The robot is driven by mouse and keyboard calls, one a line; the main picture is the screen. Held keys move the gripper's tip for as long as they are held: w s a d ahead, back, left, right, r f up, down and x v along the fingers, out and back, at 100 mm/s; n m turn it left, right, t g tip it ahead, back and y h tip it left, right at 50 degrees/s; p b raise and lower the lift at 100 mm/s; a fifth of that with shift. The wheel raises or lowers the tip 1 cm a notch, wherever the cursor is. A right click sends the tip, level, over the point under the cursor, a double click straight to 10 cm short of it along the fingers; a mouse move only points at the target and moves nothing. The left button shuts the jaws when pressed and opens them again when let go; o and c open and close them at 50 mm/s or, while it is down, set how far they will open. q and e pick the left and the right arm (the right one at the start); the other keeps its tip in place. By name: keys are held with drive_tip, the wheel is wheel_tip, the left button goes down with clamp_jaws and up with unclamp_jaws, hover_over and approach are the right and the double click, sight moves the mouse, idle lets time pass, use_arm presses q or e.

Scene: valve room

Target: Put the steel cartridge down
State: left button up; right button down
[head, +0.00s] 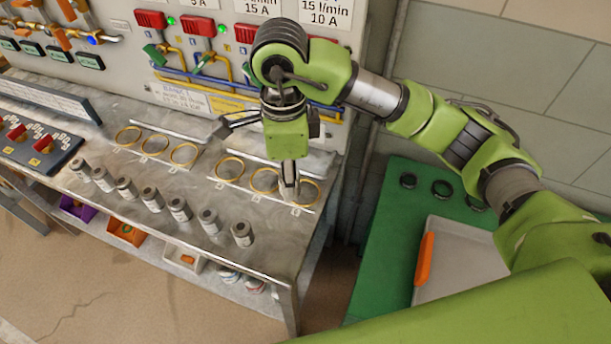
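Several grey steel cartridges stand upright in a slanting row along the front of the metal bench, from the left one (82,168) to the right one (242,235). I cannot tell which one the task means. My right gripper (254,163) is above the back right of the bench, over the gold rings. Its fingers are spread wide, one out to the left and one pointing down by the rightmost ring (311,199). I see no cartridge between them, though the green gripper body hides part of the space. My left gripper is out of view.
The metal bench (275,245) carries two groups of gold rings, with the left group (155,144) empty. A valve panel (125,65) stands behind. At right, a green surface (375,265) holds black rings (442,188) and a grey tray (470,240) with an orange handle. Coloured bins sit below.

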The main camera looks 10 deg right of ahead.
drive_tip(key=w+d+f, duration=0.1)
drive_tip(key=w+d+f+p, duration=0.1)
drive_tip(key=w+f, duration=0.1)
drive_tip(key=w+d+f, duration=0.1)
drive_tip(key=f, duration=0.1)
drive_tip(key=shift+w+d+f, duration=0.1)
drive_tip(key=shift+w+d, duration=0.15)
drive_tip(key=shift+w, duration=0.15)
drive_tip(key=shift+w+d+f, duration=0.15)
drive_tip(key=shift+w+f, duration=0.15)
drive_tip(key=shift+f, duration=0.2)
drive_tip(key=f, duration=0.1)
drive_tip(key=f+p, duration=0.2)
drive_tip(key=shift+w+d, duration=0.2)
drive_tip(key=shift+w, duration=0.05)
drive_tip(key=shift+f, duration=0.35)
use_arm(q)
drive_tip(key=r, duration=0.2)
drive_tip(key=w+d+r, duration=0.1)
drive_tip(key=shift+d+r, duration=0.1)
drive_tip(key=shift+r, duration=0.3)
use_arm(e)
drive_tip(key=shift+f, duration=0.15)
drive_tip(key=c, duration=1.6)
unclamp_jaws()
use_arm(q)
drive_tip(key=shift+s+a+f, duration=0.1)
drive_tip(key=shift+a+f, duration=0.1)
